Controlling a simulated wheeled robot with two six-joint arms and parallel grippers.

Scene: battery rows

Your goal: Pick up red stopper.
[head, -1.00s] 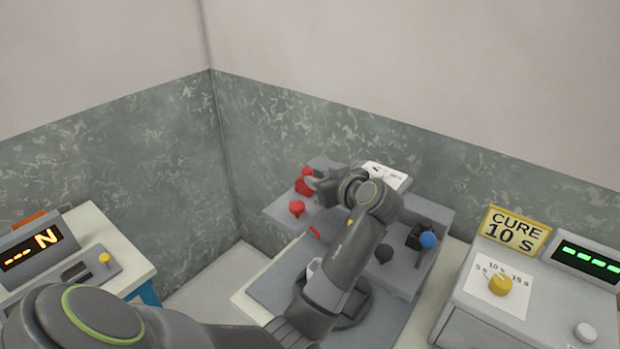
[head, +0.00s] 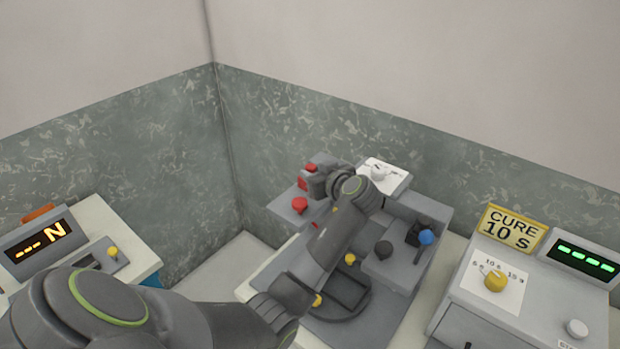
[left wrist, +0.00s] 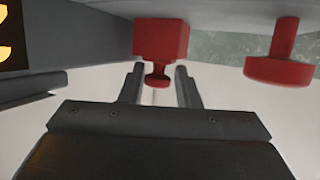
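A red block with a small round knob, which looks like the red stopper (head: 303,184), is at the back left of the grey bench unit. In the left wrist view the red stopper (left wrist: 160,42) shows its knob between the two finger tips, with gaps at both sides. My left gripper (head: 314,182) is beside it, partly hiding it in the head view. The left gripper (left wrist: 158,82) is open and empty. A separate red mushroom-shaped knob (head: 299,204) stands on the grey shelf in front, and also shows at right in the wrist view (left wrist: 280,68). My right gripper is not in view.
A white plate with a dial (head: 379,173) is just right of the gripper. A yellow "CURE 10 S" sign (head: 513,229) stands over the right machine. An orange "N" display (head: 39,241) is at left.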

